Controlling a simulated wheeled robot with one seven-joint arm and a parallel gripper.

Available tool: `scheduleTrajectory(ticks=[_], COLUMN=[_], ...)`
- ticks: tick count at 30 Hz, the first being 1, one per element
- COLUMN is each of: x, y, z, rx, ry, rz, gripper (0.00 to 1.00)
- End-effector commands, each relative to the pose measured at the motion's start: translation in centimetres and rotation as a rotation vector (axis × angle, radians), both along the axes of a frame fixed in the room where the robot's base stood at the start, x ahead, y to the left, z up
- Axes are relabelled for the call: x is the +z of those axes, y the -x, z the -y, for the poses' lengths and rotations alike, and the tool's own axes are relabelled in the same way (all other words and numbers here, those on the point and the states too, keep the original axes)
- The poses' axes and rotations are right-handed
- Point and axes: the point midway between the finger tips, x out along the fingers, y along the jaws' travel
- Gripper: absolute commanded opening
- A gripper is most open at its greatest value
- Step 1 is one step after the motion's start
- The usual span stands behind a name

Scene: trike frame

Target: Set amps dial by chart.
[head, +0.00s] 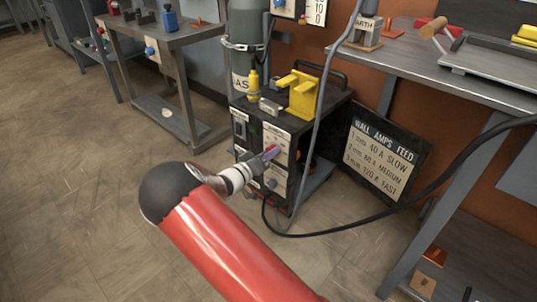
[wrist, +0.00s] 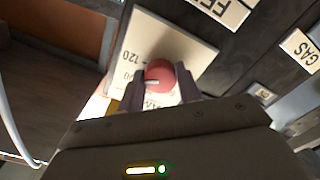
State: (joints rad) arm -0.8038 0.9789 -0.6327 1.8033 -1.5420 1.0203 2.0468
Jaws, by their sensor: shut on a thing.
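The amps dial (wrist: 160,76) is a round red knob with a white pointer mark, on a pale plate (wrist: 145,38) on the front of a dark welding machine (head: 240,122). The figure 120 shows on the plate; its other markings are partly hidden. My gripper (wrist: 160,86) is shut on the dial, with a finger on each side of it. In the head view my gripper (head: 268,154) reaches the machine's front panel and covers most of the dial. The chart (head: 382,158) leans to the right of the machine. It reads 1 mm 40 A slow, 2 mm 80 A medium, 3 mm 120 A fast.
A gas cylinder (head: 248,40) stands behind the machine, and a yellow holder (head: 300,93) sits on top. A grey hose (head: 322,95) and a black cable (head: 400,208) run close on the right. A workbench (head: 490,75) stands at right. The floor at left is clear.

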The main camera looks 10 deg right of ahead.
Motion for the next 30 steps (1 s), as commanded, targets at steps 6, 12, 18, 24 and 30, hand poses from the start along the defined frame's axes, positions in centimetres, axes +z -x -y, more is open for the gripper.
scheduleTrajectory(ticks=[6, 12, 18, 24, 30], x=[-0.17, -0.19, -0.2, -0.21, -0.21], y=[0.02, 0.0, -0.02, -0.02, -0.02], z=[-0.06, -0.07, -0.07, -0.09, -0.09], rx=[0.0, 0.0, 0.0, 0.0, 0.0], ry=[-0.114, -0.2, -0.257, -0.287, -0.296], rz=[0.152, 0.269, 0.347, 0.389, 0.402], gripper=[0.11, 0.11, 0.11, 0.11, 0.11])
